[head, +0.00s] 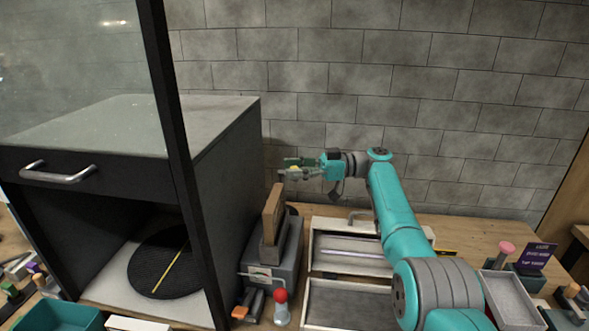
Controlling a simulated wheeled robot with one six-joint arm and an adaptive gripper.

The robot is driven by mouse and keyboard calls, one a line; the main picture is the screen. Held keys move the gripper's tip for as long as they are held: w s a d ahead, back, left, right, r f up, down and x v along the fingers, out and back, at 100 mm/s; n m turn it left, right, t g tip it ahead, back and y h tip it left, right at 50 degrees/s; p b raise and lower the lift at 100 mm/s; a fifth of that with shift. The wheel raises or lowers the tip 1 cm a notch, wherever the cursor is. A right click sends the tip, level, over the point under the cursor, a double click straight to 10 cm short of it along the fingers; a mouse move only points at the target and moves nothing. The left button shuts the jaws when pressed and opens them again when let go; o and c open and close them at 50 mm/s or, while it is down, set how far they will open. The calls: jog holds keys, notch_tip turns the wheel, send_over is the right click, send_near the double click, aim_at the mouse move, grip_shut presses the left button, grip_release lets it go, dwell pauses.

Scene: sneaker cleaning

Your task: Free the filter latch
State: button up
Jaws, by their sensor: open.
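My gripper (288,168) is open, pointing left, above the back of the bench near the dark cabinet's right side. It appears empty. Below it stands a grey box-like unit (287,262) with an upright brown panel (272,215) on top. The gripper is above and slightly behind the panel, and I cannot tell whether they touch. A thin metal handle and a small gauge-like label (260,272) show on the unit's front. I cannot make out for sure which part is the filter latch.
The dark open cabinet (222,190) with a round black disc (165,262) inside fills the left. A grey bin (508,300) stands at right.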

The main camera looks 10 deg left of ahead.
aim_at(294, 167)
notch_tip(294, 167, up, 10)
dwell(0.6)
